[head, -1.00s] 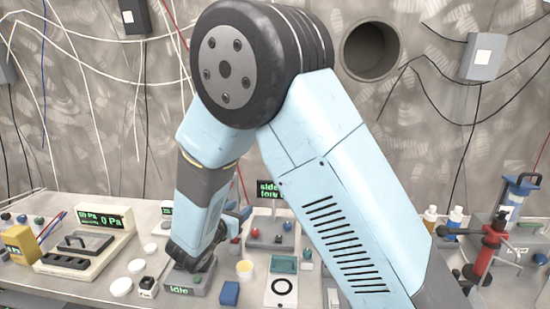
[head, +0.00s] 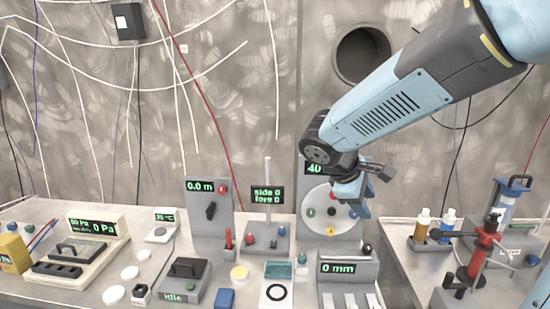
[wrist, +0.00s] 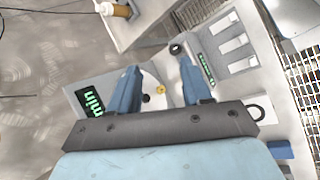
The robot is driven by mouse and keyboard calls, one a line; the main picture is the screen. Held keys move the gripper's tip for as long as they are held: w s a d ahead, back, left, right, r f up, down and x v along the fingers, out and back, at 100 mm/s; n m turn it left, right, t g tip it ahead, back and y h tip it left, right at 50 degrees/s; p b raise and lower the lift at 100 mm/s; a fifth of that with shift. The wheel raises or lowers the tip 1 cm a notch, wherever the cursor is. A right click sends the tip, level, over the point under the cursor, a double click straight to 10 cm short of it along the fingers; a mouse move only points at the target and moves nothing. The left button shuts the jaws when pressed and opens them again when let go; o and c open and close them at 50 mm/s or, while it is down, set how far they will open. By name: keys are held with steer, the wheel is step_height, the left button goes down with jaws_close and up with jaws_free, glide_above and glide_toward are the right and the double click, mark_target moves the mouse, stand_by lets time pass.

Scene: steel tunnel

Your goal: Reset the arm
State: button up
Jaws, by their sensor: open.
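My arm reaches in from the upper right in the head view and bends down to my gripper (head: 362,192). The gripper hangs in the air in front of the round dial panel (head: 345,222) and hides part of it. In the wrist view the two blue fingers (wrist: 160,88) stand well apart with nothing between them. Beyond them lie the panel with green digits (wrist: 90,98) and a yellow spot on its pale disc. I cannot tell the exact gap between gripper and panel.
The "0 mm" box (head: 347,268) stands below the gripper. A red clamp stand (head: 482,252) and bottles (head: 423,226) are on the right table. The "Idle" box (head: 185,280), the "0.0 m" panel (head: 208,215) and a gauge unit (head: 85,250) stand to the left. The air above the left bench is free.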

steer(key=s+d+r+m+t+y, duration=0.1)
steer(key=s+r+m+y, duration=0.1)
steer(key=s+m, duration=0.3)
steer(key=s+d+r+m+t+y, duration=0.1)
steer(key=s+d+r+m+y, duration=0.1)
steer(key=s+m, duration=0.4)
steer(key=shift+s+r+m+y, duration=0.3)
steer(key=shift+s+r+y, duration=0.55)
steer(key=shift+s+y, duration=0.6)
steer(key=shift+s, duration=0.1)
